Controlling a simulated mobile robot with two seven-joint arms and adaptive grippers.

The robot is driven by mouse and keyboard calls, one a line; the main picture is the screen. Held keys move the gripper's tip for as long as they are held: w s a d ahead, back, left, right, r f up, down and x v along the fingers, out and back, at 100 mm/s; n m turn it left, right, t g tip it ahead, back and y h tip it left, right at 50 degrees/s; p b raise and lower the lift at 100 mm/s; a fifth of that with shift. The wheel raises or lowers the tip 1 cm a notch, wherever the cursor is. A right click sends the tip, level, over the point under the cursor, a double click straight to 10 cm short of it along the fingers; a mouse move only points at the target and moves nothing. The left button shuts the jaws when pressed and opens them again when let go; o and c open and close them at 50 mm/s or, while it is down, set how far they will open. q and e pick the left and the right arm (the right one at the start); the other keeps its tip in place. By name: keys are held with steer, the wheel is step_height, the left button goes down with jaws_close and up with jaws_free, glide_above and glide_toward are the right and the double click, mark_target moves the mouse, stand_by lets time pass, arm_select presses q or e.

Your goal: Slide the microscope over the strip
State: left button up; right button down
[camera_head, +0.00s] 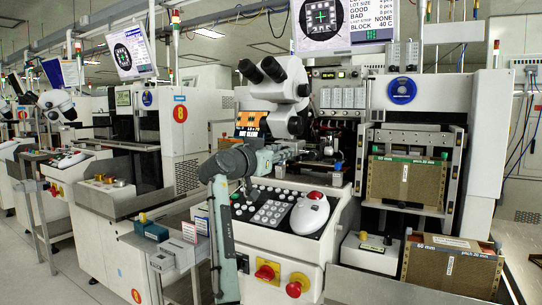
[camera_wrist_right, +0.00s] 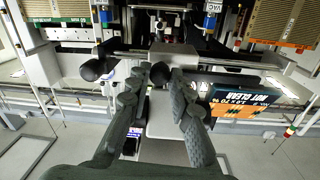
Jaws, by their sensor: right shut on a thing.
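The microscope (camera_head: 285,82) is white with black eyepieces and stands over the front of the bonding machine in the head view. My right gripper (camera_head: 278,154) is low beside it, at the work area above the control panel. In the right wrist view its two dark fingers (camera_wrist_right: 160,76) are closed around a black knob (camera_wrist_right: 160,71), apparently part of the microscope; a second black knob (camera_wrist_right: 93,70) is to the left. The fingers hide part of the contact. I cannot pick out the strip clearly. My left gripper is in neither view.
The control panel (camera_head: 262,212) with keys and a white mouse-like device (camera_head: 310,212) lies below my arm. Red knobs (camera_head: 267,271) are on the front. Brown magazines (camera_head: 408,183) stand at the right. An orange-and-black sign (camera_wrist_right: 240,98) sits close to the fingers.

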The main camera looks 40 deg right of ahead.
steer(key=shift+r, duration=0.1)
steer(key=c, duration=1.3)
jaws_free()
steer(key=shift+d, duration=0.1)
steer(key=shift+c, duration=0.2)
steer(key=v, duration=1.2)
steer(key=shift+s, duration=0.1)
